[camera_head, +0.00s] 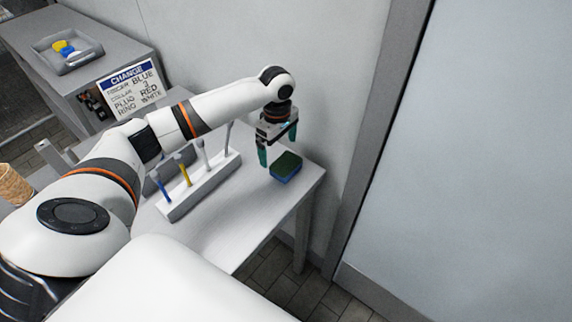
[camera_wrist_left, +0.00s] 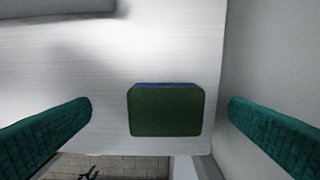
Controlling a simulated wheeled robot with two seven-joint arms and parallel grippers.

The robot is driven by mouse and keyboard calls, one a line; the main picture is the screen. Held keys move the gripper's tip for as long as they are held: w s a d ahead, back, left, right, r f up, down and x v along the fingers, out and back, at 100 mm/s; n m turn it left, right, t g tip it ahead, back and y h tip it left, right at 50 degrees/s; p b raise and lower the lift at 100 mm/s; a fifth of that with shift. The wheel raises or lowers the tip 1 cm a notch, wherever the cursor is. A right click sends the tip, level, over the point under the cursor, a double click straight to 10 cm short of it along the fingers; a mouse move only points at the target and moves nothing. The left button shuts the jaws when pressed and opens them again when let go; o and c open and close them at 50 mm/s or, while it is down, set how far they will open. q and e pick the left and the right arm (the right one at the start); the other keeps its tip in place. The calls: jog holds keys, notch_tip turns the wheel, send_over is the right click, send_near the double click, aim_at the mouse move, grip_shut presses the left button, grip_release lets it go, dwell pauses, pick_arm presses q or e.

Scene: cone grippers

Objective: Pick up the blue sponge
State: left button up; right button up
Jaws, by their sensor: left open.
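The blue sponge (camera_head: 286,168) has a dark green top layer and a blue lower layer. It lies flat near the right end of the grey table. In the left wrist view the sponge (camera_wrist_left: 166,110) sits between the two teal fingers, apart from both, with the green face up and a thin blue edge at its far side. My left gripper (camera_head: 278,147) is open and empty just above and behind the sponge; its fingers also frame the left wrist view (camera_wrist_left: 160,125). My right gripper is not in view.
A pale rack (camera_head: 203,187) with several upright tools stands left of the sponge. A wall (camera_head: 335,100) closes off the table's back side. The table's right edge is near the sponge. A side table holds a grey tray (camera_head: 84,62) and a "CHANGE" sign (camera_head: 131,90) stands in front.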

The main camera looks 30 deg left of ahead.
aim_at(281, 160)
pick_arm(q)
jog(key=shift+w+a+f, duration=0.1)
jog(key=shift+w+f, duration=0.05)
jog(key=shift+f, duration=0.3)
jog(key=f, duration=0.3)
jog(key=shift+w+d, duration=0.15)
jog(key=shift+d, duration=0.2)
jog(key=shift+f, duration=1.15)
jog(key=shift+c, duration=1.1)
jog(key=c, duration=0.8)
jog(key=shift+c, duration=0.2)
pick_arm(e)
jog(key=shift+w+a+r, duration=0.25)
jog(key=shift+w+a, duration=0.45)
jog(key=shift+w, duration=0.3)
pick_arm(q)
jog(key=shift+r, duration=0.1)
